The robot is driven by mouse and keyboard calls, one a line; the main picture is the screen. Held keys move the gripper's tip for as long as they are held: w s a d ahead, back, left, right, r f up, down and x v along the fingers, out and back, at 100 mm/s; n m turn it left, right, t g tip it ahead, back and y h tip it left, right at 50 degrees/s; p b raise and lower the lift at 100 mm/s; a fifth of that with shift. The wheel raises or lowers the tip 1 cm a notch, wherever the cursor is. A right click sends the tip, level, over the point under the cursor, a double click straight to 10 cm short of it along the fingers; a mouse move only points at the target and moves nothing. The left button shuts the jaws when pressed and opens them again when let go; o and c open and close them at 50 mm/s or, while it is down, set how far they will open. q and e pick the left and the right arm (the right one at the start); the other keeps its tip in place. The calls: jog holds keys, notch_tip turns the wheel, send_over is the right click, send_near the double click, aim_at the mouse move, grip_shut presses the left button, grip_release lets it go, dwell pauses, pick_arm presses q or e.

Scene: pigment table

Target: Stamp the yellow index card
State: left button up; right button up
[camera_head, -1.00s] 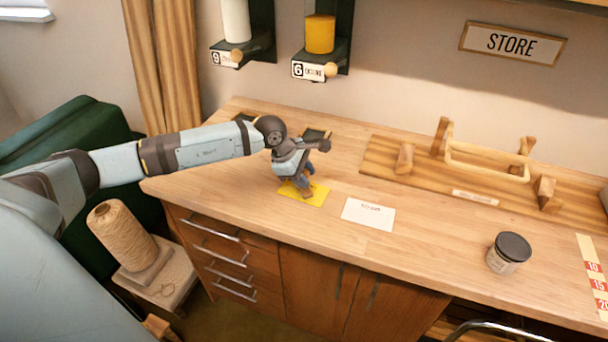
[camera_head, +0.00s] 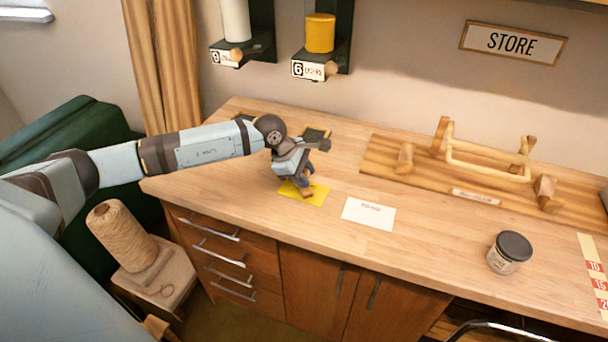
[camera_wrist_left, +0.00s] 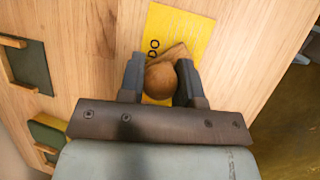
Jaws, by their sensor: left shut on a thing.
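The yellow index card (camera_head: 318,194) lies flat on the wooden counter, and it also shows in the left wrist view (camera_wrist_left: 200,35). Part of a dark printed word shows on it there. My left gripper (camera_head: 306,187) is over the card. In the left wrist view my left gripper (camera_wrist_left: 163,75) is shut on a wooden stamp (camera_wrist_left: 161,82) with a round knob. The stamp's base is over the card; I cannot tell whether it touches. The gripper hides part of the card. My right gripper is not in view.
A white card (camera_head: 368,214) lies right of the yellow one. Dark pads (camera_wrist_left: 28,66) in wooden frames lie behind the gripper. A lidded jar (camera_head: 509,252) stands near the front edge, and a wooden rack (camera_head: 405,175) at the back. The counter between them is clear.

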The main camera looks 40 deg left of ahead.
pick_arm(q)
jog(key=shift+f, duration=0.1)
dwell(0.5)
jog(key=shift+r+p, duration=0.45)
jog(key=shift+r, duration=0.4)
jog(key=shift+r+p, duration=1)
jog(key=shift+r, duration=1.7)
